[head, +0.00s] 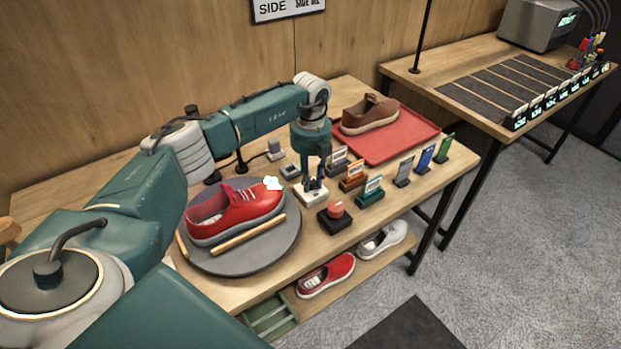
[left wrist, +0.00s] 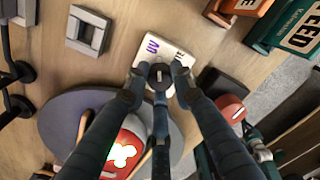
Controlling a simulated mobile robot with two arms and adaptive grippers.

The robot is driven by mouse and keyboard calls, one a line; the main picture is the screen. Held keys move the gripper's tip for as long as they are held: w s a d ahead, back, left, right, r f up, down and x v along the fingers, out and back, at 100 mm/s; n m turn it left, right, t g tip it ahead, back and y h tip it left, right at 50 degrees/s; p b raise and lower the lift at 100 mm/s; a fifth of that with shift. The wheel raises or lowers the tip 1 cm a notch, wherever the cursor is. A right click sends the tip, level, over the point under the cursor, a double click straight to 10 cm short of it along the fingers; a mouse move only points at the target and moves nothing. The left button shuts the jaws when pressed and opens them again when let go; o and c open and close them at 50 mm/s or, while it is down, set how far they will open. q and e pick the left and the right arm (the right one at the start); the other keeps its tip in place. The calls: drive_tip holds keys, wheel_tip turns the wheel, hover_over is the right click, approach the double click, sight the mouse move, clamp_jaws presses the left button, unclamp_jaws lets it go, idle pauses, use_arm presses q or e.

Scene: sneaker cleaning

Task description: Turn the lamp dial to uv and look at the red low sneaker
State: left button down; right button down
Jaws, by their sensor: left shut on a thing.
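My left gripper (head: 314,184) points down over the small white lamp dial plate (head: 309,199). In the left wrist view my left gripper (left wrist: 159,82) is closed around the dark round dial knob (left wrist: 159,74). The plate (left wrist: 156,42) carries a purple marking beyond the knob; the knob has a pale mark on top. The red low sneaker (head: 232,213) lies on the grey round turntable (head: 240,263), left of the gripper. A bright whitish patch shows near its toe. The left wrist view shows part of the sneaker (left wrist: 110,168) with that patch. My right gripper is out of view.
A red button on a black base (head: 336,215) stands close in front of the dial. Small label stands (head: 371,190) stand to the right. A brown shoe (head: 370,114) lies on a red tray (head: 404,146) behind. Another red shoe (head: 327,274) and a pale shoe (head: 382,239) are on the lower shelf.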

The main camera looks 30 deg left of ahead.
use_arm(q)
drive_tip(key=shift+w+r, duration=0.1)
drive_tip(key=c, duration=1.5)
unclamp_jaws()
drive_tip(key=shift+o, duration=0.2)
wheel_tip(320, 180, up, 12)
